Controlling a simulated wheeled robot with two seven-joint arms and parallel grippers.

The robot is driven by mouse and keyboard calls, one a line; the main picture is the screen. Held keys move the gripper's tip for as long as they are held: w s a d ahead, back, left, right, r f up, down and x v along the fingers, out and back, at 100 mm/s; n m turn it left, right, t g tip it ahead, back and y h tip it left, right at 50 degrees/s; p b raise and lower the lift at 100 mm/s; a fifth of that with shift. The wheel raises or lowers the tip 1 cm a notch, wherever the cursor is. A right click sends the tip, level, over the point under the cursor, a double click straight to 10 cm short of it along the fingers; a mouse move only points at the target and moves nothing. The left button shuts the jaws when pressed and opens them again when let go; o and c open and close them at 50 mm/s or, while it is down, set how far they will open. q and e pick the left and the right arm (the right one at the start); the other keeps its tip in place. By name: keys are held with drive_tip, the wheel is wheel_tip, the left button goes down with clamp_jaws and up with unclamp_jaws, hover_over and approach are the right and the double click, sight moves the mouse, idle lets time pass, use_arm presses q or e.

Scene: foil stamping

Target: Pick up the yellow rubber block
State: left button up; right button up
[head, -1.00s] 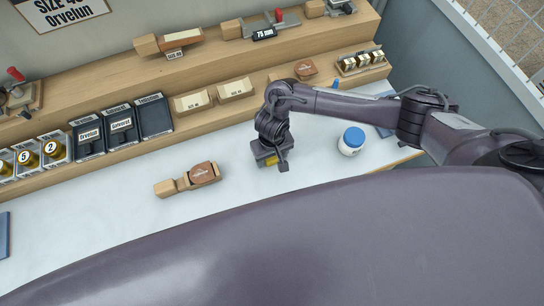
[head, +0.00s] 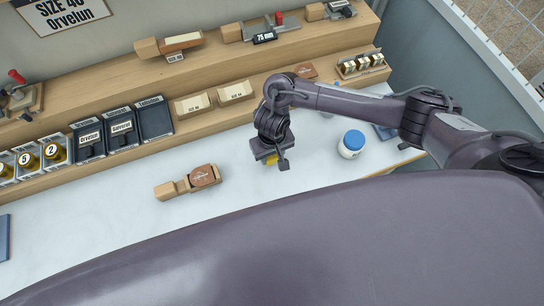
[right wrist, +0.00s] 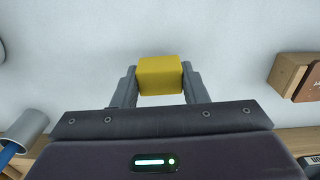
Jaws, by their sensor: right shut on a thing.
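The yellow rubber block (right wrist: 160,76) sits between the two fingers of my right gripper (right wrist: 158,88) in the right wrist view. The fingers touch it on both sides, so the gripper is shut on it. In the head view a small part of the yellow block (head: 271,161) shows below my right gripper (head: 271,158), over the white tabletop. The wrist hides most of the block there. I cannot tell for sure how far the block is above the table. My left gripper is not in view.
A wooden holder with a brown piece (head: 204,175) lies left of the gripper. A white jar with a blue lid (head: 351,145) stands to its right. Behind, a wooden shelf (head: 190,125) carries dark boxes and labelled blocks. The white table (head: 120,225) is clear at front left.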

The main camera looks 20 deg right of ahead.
drive_tip(key=r+p, duration=0.1)
drive_tip(key=r, duration=0.4)
drive_tip(key=r+p, duration=0.2)
drive_tip(key=r, duration=0.2)
drive_tip(key=shift+w+d+r+p, duration=0.1)
drive_tip(key=shift+w+r+p, duration=0.1)
drive_tip(key=shift+r+p, duration=0.15)
drive_tip(key=shift+r+b, duration=0.15)
drive_tip(key=shift+b, duration=0.5)
wheel_tip(320, 180, up, 7)
drive_tip(key=shift+s, duration=0.2)
drive_tip(key=shift+r, duration=0.1)
